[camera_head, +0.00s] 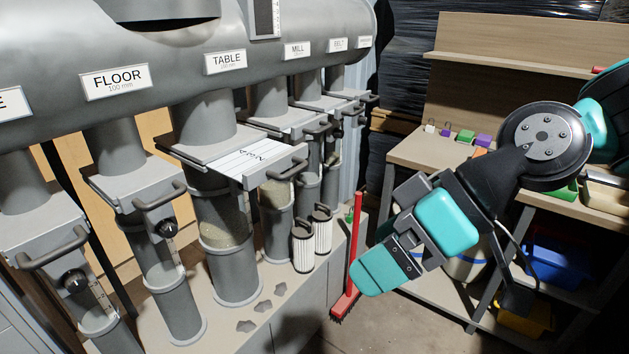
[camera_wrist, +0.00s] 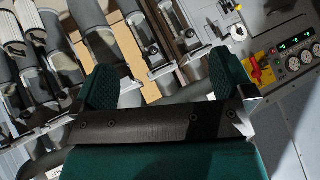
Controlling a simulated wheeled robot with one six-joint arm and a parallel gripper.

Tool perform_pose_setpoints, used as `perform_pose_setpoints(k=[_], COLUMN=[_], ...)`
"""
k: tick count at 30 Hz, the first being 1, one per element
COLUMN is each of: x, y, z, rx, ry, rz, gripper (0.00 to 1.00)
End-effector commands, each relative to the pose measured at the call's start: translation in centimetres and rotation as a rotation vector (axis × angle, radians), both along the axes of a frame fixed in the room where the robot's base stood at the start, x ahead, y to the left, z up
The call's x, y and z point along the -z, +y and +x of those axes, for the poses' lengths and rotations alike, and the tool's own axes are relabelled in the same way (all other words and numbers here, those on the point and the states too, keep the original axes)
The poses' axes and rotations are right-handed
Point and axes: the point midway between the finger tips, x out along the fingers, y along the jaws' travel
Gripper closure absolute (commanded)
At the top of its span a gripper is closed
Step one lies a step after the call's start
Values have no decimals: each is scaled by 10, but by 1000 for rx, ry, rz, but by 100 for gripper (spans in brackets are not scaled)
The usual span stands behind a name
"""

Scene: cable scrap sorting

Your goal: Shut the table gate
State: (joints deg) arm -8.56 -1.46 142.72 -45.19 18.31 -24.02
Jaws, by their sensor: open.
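The table gate (camera_head: 245,158) is a flat grey slide under the TABLE label (camera_head: 226,62). It is pulled out toward the front, and its pale, striped, lettered top shows. Its dark bar handle (camera_head: 280,170) is at the front end. My gripper (camera_head: 378,272) is to the right of the gate and lower in the picture, apart from it and over the floor side. In the wrist view my gripper (camera_wrist: 165,85) has its two teal fingers spread, with nothing held between them. I cannot tell the table gate apart in the wrist view.
The floor gate (camera_head: 130,185) and the mill gate (camera_head: 285,122) flank it, with handles jutting out. Two pleated filters (camera_head: 312,238) and a red broom (camera_head: 355,240) stand nearby. A wooden workbench (camera_head: 410,150) is at right. The wrist view shows a gauge panel (camera_wrist: 290,55).

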Motion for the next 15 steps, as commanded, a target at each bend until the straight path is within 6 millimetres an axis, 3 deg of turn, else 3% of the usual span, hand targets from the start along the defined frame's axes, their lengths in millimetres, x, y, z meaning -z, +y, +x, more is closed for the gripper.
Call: perform_pose_setpoints(k=[1, 5, 9, 12, 15], x=[27, 41, 53, 58, 59], y=[10, 20, 1, -16, -26], z=[25, 88, 145, 171, 184], rx=[-18, 16, 161, 255, 309], ry=[-71, -331, -566, -669, -721], rz=[110, 368, 511, 545, 553], gripper=[0, 0, 0, 0, 0])
